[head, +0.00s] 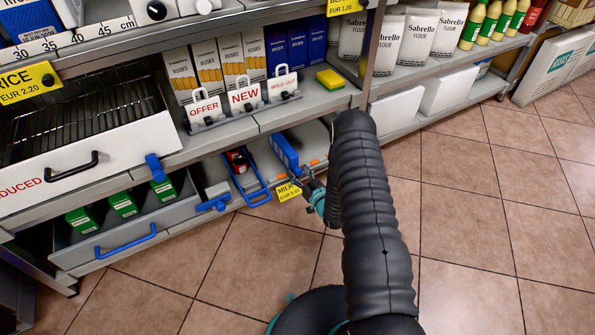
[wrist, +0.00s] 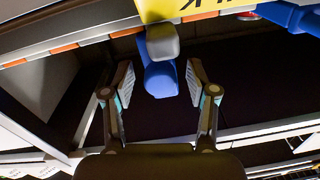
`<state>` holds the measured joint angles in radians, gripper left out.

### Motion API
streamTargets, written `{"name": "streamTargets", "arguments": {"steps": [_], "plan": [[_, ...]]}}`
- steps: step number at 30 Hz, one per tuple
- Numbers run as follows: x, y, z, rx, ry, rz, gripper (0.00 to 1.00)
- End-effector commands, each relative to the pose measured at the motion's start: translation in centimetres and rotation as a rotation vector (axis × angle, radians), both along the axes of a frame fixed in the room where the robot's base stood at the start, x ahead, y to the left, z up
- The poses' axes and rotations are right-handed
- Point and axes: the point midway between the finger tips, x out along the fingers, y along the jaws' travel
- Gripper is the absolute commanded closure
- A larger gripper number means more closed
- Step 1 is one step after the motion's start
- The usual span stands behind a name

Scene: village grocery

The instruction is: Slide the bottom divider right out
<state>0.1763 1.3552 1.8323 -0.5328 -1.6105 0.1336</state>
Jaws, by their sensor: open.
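In the head view, a long blue divider (head: 284,152) stands on the bottom shelf, pointing out toward the front edge. My gripper (head: 315,190) is low at that edge, mostly hidden behind my arm. In the wrist view, my gripper (wrist: 160,84) is open. A blue piece with a grey knob (wrist: 162,42) shows between its two fingers, with visible gaps on both sides. It looks like the divider's front end, but the join is not clear. A yellow MILK price tag (head: 289,191) hangs close by and also shows at the top of the wrist view (wrist: 185,8).
A blue-framed pusher (head: 250,185) sits left of the divider. An open lower drawer with green cartons (head: 123,204) and a REDUCED drawer (head: 90,150) stick out at left. Card boxes, signs and a yellow sponge (head: 330,79) fill the shelf above. Tiled floor (head: 480,210) is clear at right.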

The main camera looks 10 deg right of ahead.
Motion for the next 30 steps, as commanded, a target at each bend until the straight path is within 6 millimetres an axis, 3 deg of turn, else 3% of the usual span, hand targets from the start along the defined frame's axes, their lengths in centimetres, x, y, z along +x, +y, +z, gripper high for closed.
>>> {"name": "streamTargets", "arguments": {"steps": [6,14,17,21,30], "plan": [[1.3,0.4,0.0,-0.001,0.0,-0.001,0.42],[1.4,0.5,0.0,0.0,0.0,-0.001,0.42],[1.4,0.5,0.0,0.0,0.0,-0.001,0.62],[1.4,0.5,0.0,0.0,0.0,-0.001,0.97],[1.6,0.6,-0.1,0.0,-0.001,0.009,1.0]]}}
